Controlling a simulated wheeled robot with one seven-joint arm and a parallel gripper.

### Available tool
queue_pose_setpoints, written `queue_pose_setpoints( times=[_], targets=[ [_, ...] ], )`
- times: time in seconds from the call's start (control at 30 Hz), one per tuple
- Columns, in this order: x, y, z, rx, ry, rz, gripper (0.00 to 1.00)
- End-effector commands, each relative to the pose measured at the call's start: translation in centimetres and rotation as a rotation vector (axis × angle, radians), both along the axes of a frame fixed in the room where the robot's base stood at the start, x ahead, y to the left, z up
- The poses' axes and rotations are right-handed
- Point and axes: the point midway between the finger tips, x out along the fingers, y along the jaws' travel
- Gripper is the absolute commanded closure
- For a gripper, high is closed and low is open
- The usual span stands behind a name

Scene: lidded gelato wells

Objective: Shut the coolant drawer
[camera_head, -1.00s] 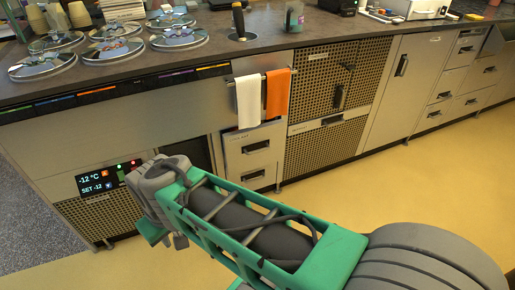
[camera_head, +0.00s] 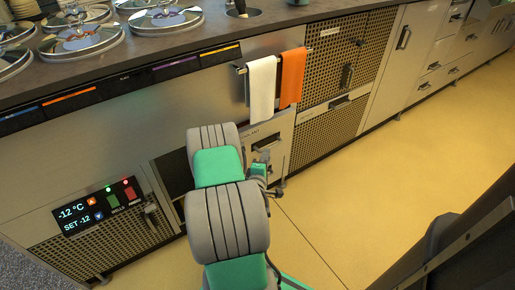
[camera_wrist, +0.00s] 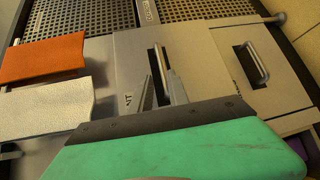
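The coolant drawer (camera_wrist: 133,55) is the upper of two stacked drawers below the towels. Its front also shows in the head view (camera_head: 284,127), partly hidden by my arm. The end of its label shows in the wrist view. I cannot tell how far it stands out. Its bar handle (camera_wrist: 160,58) is just beyond my gripper (camera_wrist: 161,82). My two fingers are apart, one on each side of the handle's near end in the picture. I cannot tell whether they touch it. In the head view my arm hides most of the gripper.
The lower drawer (camera_wrist: 230,45) with its own handle (camera_wrist: 256,62) is right beside it. A white towel (camera_head: 262,88) and an orange towel (camera_head: 292,78) hang from a rail just above. A mesh-fronted cabinet (camera_head: 325,130) stands to the right. The yellow floor (camera_head: 380,170) in front is clear.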

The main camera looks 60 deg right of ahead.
Motion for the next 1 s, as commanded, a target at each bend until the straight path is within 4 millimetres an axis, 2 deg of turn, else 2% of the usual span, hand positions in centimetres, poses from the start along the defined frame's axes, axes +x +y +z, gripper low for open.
queue_pose_setpoints(
  times=[0.03, 0.17, 0.4, 0.53, 0.83, 1.0],
  targets=[
    [-0.5, 0.0, -0.7, -0.014, 0.029, 0.017, 0.79],
    [-0.3, -0.9, -0.8, -0.028, 0.045, 0.032, 0.79],
    [1.0, -5.0, -1.3, -0.027, 0.041, 0.031, 0.79],
    [1.6, -6.6, -1.7, -0.025, 0.041, 0.032, 0.79],
    [1.9, -7.2, -1.8, -0.026, 0.041, 0.034, 0.79],
    [1.9, -7.1, -1.8, -0.026, 0.041, 0.034, 0.92]
  ],
)
